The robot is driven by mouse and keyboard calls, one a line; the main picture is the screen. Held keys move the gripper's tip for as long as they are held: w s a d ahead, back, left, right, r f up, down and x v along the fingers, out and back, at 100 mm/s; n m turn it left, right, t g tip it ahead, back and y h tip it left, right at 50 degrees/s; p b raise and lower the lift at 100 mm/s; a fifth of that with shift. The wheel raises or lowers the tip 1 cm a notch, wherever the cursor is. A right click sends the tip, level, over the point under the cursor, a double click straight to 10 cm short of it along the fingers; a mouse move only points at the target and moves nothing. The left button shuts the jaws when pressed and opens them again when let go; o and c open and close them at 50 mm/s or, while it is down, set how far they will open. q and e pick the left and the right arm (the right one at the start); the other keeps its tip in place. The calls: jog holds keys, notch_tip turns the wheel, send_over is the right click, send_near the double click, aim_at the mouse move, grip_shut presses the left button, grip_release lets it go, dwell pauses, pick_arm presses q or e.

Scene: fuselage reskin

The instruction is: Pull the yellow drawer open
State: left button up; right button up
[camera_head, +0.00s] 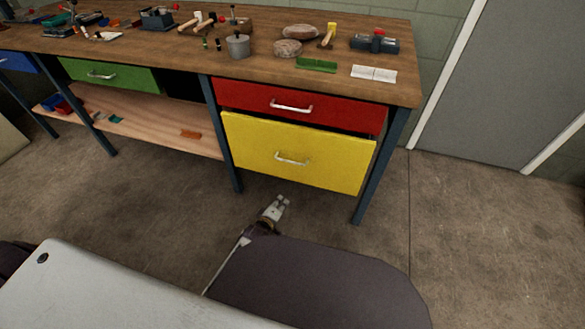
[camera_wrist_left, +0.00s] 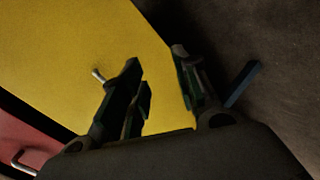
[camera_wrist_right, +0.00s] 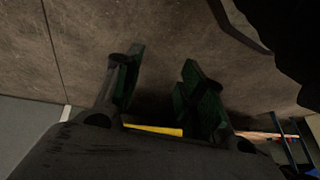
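The yellow drawer (camera_head: 300,165) is the large lower drawer at the right end of the workbench. A dark gap runs along its top edge; I cannot tell whether it stands slightly out. Its silver bar handle (camera_head: 291,160) is on the middle of the front. My left gripper (camera_head: 281,200) is below and in front of the drawer, apart from the handle. In the left wrist view it is open and empty, with the handle (camera_wrist_left: 98,75) just left of its fingers. My right gripper (camera_wrist_right: 162,75) is open and empty over the floor; a yellow strip shows beyond it.
A red drawer (camera_head: 300,102) with a silver handle is directly above. Dark bench legs (camera_head: 382,165) flank the drawers. A green drawer (camera_head: 110,75) and a low wooden shelf (camera_head: 150,125) are to the left. Tools lie on the bench top (camera_head: 270,68). Floor in front is clear.

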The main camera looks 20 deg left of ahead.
aim_at(293, 162)
pick_arm(q)
jog(key=w+r+n+t+b, duration=0.3)
jog(key=w+r+n+b, duration=0.1)
jog(key=r, duration=0.5)
jog(key=shift+w+n+b, duration=0.4)
jog(key=shift+w, duration=0.25)
pick_arm(e)
notch_tip(293, 162, up, 6)
jog(key=w+a+y, duration=0.1)
jog(key=a, duration=0.1)
jog(key=shift+a+r+t, duration=0.2)
jog(key=shift+a+t, duration=0.15)
jog(key=shift+t, duration=0.05)
pick_arm(q)
jog(key=shift+w, duration=0.1)
pick_arm(e)
jog(key=shift+f, duration=0.1)
pick_arm(q)
jog(key=b+x, duration=0.6)
jog(key=x, duration=0.7)
jog(key=shift+w, duration=0.25)
pick_arm(e)
notch_tip(293, 162, down, 6)
jog(key=a+t+y, duration=0.1)
jog(key=shift+w+a+f, duration=0.15)
jog(key=shift+w+f, duration=0.05)
jog(key=shift+w, duration=0.15)
